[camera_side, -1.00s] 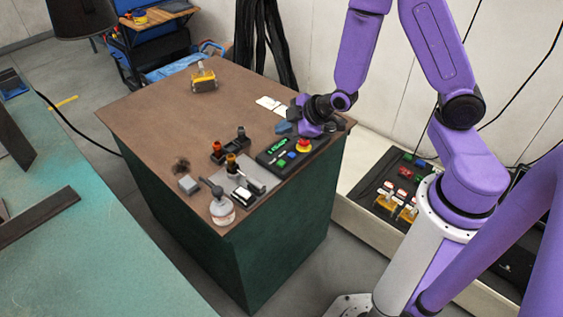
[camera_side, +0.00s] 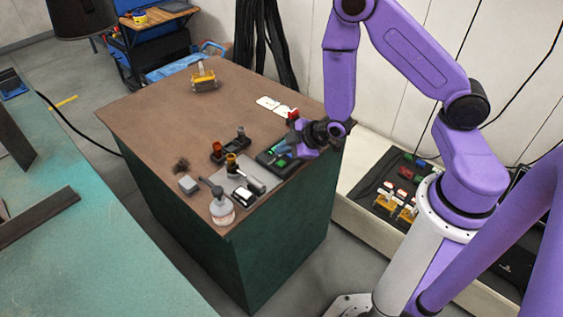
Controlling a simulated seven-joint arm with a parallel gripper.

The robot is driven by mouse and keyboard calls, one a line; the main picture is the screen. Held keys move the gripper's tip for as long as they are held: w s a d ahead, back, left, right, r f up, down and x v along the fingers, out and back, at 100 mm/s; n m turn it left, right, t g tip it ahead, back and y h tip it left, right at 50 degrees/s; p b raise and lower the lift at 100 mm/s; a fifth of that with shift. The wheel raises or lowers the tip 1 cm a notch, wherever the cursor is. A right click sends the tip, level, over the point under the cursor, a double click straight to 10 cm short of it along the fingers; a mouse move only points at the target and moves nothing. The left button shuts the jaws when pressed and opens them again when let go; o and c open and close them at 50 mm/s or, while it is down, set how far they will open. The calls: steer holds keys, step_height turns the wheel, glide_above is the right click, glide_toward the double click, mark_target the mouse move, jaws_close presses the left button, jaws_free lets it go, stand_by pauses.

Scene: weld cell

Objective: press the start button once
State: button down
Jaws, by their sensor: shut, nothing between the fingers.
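The control box (camera_side: 268,160) is a dark box with buttons near the right edge of the brown bench top. A green button (camera_side: 281,162) shows on it, and a teal-green strip (camera_side: 277,147) lies behind. Which button is the start button cannot be read. My gripper (camera_side: 289,150) is shut and empty, low over the right part of the box. It hides the red mushroom button and part of the panel. Whether the fingertips touch a button cannot be told.
A grey plate (camera_side: 247,186) with small parts and a glass jar (camera_side: 222,211) stand left of the box. A dark holder (camera_side: 231,150) is behind them. The back left bench is mostly clear.

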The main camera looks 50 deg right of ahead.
mark_target(285, 164)
steer(key=shift+f, duration=0.75)
steer(key=shift+f, duration=0.2)
stand_by(1.5)
steer(key=shift+f, duration=0.25)
steer(key=shift+f, duration=0.45)
stand_by(0.9)
steer(key=shift+r, duration=0.9)
steer(key=shift+r, duration=2.5)
